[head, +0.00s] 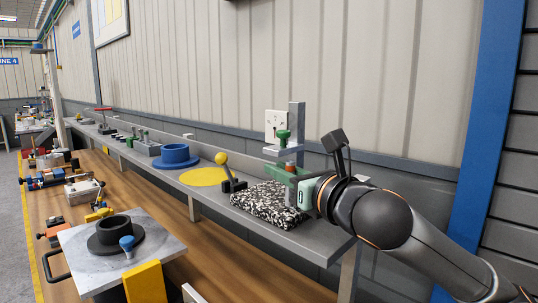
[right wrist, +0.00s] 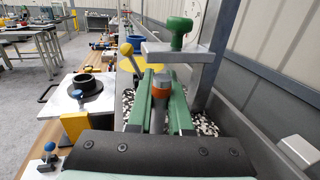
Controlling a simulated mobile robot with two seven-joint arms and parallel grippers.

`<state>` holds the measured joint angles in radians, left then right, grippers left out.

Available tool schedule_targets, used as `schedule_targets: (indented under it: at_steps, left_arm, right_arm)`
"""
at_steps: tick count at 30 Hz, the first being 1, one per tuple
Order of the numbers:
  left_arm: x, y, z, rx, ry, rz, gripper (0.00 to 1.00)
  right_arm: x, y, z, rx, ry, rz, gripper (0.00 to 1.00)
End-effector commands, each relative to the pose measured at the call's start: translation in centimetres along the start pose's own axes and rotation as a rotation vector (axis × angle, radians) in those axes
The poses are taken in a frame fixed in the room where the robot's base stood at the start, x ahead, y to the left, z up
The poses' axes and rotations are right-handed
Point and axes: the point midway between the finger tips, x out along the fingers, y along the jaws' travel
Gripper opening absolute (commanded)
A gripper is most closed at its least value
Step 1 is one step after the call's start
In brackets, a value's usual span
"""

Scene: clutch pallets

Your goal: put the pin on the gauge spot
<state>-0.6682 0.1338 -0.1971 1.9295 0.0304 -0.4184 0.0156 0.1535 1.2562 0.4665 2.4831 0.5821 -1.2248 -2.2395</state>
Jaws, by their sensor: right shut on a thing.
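The pin (right wrist: 159,87), grey with an orange band, is held between the green fingers of my right gripper (right wrist: 160,100). In the head view the pin's orange part (head: 290,167) shows just above the green fingers (head: 283,175). The pin looks roughly upright, close under the arm of a grey stand (head: 297,125) with a green knob (head: 283,135). The stand also shows in the right wrist view (right wrist: 205,60). My fingers and the pin hide the stand's foot, so I cannot tell whether the pin touches anything below. My left gripper is out of view.
A black-and-white speckled block (head: 268,205) lies on the grey shelf beside my gripper. A yellow-ball lever (head: 221,158), a flat yellow disc (head: 203,177) and a blue ring part (head: 175,155) stand further left. A plate with a dark hub (head: 115,232) is in front.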

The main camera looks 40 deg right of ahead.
Motion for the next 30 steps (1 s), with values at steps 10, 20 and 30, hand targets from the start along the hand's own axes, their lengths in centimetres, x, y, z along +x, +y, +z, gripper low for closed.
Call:
schedule_targets:
  at_steps: [10, 20, 30]
  left_arm:
    - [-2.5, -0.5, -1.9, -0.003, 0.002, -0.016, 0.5]
    - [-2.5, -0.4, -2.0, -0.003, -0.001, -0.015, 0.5]
    - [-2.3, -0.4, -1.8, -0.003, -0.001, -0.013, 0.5]
  right_arm:
    - [3.6, 0.0, 0.3, 0.001, 0.0, 0.0, 0.0]
    - [4.0, 0.1, -0.3, -0.002, 0.001, 0.002, 0.0]
    - [4.0, 0.1, -0.6, -0.002, 0.001, 0.002, 0.25]
